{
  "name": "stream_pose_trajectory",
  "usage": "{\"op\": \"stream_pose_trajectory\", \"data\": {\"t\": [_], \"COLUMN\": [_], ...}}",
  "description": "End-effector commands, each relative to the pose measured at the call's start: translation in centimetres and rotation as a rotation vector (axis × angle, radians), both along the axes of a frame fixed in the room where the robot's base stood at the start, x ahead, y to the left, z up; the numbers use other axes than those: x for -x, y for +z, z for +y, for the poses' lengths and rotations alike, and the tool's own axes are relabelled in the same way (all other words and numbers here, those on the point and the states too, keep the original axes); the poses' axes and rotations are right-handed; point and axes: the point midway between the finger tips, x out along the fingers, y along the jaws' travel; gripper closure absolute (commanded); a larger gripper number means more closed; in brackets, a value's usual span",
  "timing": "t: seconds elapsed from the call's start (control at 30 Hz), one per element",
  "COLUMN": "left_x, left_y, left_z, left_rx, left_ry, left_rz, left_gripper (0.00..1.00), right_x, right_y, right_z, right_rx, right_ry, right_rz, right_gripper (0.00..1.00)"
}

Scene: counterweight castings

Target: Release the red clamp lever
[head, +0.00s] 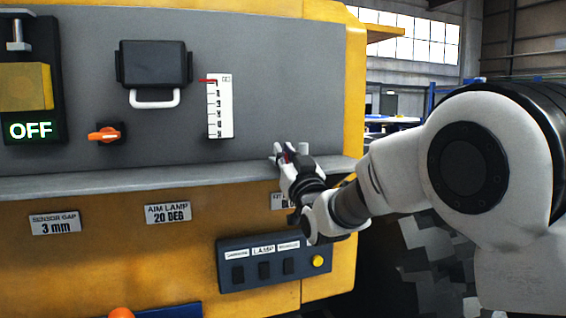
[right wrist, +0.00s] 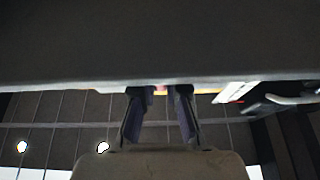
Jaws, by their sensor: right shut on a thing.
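My right gripper (head: 284,155) is at the right part of the machine's grey ledge, in front of the grey panel. It is shut on a small red part, which I take to be the red clamp lever (head: 288,158); the fingers hide most of it. In the right wrist view the two fingers of the gripper (right wrist: 160,91) reach up to the ledge's dark edge. Only a faint pinkish bit shows between their tips there, so the lever's position is hard to tell. My left gripper is out of view.
The grey ledge (head: 120,183) runs below the panel. On the panel are an orange knob (head: 104,134), a black box with a white handle (head: 154,97) and a white scale with a red pointer (head: 220,108). A switch box (head: 272,263) sits below the ledge, near my right arm.

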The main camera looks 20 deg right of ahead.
Motion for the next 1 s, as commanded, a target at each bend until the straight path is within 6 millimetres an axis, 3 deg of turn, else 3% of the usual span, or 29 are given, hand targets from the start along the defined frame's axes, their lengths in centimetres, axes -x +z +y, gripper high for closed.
{"op": "stream_pose_trajectory", "data": {"t": [0.23,0.3,0.33,0.73,1.0], "left_x": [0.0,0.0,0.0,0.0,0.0], "left_y": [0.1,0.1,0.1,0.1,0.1], "left_z": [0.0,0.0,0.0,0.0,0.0], "left_rx": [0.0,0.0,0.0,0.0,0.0], "left_ry": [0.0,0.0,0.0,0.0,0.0], "left_rz": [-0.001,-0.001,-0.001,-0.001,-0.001], "left_gripper": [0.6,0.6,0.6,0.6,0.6], "right_x": [-0.1,-0.1,-0.1,0.9,6.8], "right_y": [-0.2,-0.2,-0.2,-0.5,-3.1], "right_z": [-0.1,-0.1,0.0,-0.1,-0.4], "right_rx": [-0.001,-0.001,-0.001,-0.001,0.0], "right_ry": [0.003,0.002,0.002,0.002,0.001], "right_rz": [0.007,0.007,0.007,0.006,0.008], "right_gripper": [1.0,0.67,0.62,0.62,0.62]}}
